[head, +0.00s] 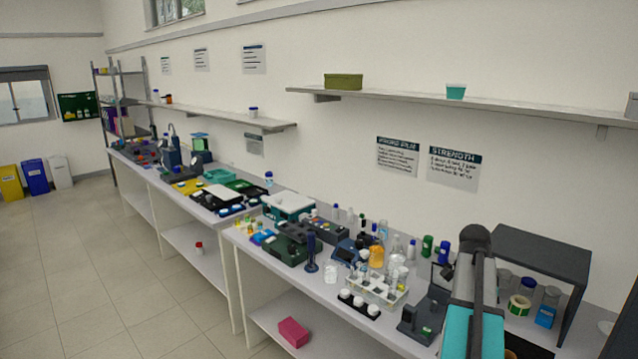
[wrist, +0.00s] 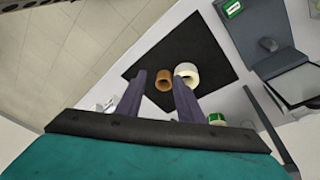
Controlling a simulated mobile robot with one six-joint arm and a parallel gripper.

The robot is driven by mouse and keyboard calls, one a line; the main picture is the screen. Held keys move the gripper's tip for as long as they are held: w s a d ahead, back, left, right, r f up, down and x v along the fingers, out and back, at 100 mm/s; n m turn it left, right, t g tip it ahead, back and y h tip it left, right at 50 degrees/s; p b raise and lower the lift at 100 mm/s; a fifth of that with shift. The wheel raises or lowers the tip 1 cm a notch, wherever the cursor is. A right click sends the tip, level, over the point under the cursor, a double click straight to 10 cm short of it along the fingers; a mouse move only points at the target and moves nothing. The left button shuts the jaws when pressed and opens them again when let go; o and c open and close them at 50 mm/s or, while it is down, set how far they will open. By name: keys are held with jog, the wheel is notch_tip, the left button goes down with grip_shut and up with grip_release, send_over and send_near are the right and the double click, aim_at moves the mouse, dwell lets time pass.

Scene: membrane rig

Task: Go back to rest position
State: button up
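My gripper (wrist: 160,88) shows in the wrist view with its two dark fingers spread apart, so it is open. Nothing is held between the fingers. Beyond the fingertips, a brown ring-shaped roll (wrist: 164,80) and a cream roll (wrist: 187,75) rest on a black mat (wrist: 218,62). The brown roll appears in the gap between the fingers, and the cream roll appears beside the right finger. My arm, grey and teal, rises at the lower right of the head view, and the gripper cannot be made out there.
A white bench (head: 340,322) crowded with bottles, a tube rack (head: 378,289) and devices runs along the wall. A dark raised stand (head: 545,255) is close to my arm at right. A shelf (head: 470,104) hangs above.

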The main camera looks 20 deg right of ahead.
jog(key=w+a+f+n+t, duration=0.1)
jog(key=w+a+f+n, duration=0.6)
jog(key=a, duration=0.5)
jog(key=w+a+f+n+t, duration=0.1)
jog(key=w+a+f+n, duration=0.3)
jog(key=w+a+f, duration=0.55)
jog(key=s+a+f+n+y, duration=0.1)
jog(key=a+f+n, duration=0.3)
jog(key=a, duration=0.6)
jog(key=s+a+f+n, duration=0.1)
jog(key=a+f+n, duration=0.35)
jog(key=a, duration=0.65)
jog(key=a+f+n+y, duration=0.1)
jog(key=a+f+n, duration=0.25)
jog(key=a, duration=0.65)
jog(key=s+f+g+b, duration=0.2)
jog(key=s+f+b, duration=0.4)
jog(key=s+f, duration=0.7)
jog(key=s+f+g+b, duration=0.3)
jog(key=s+f+b, duration=0.4)
jog(key=s+f, duration=0.6)
notch_tip(320, 180, down, 5)
jog(key=shift+s+n+g, duration=0.15)
jog(key=shift+n+g, duration=0.15)
jog(key=shift+n, duration=0.1)
jog(key=shift+d, duration=0.1)
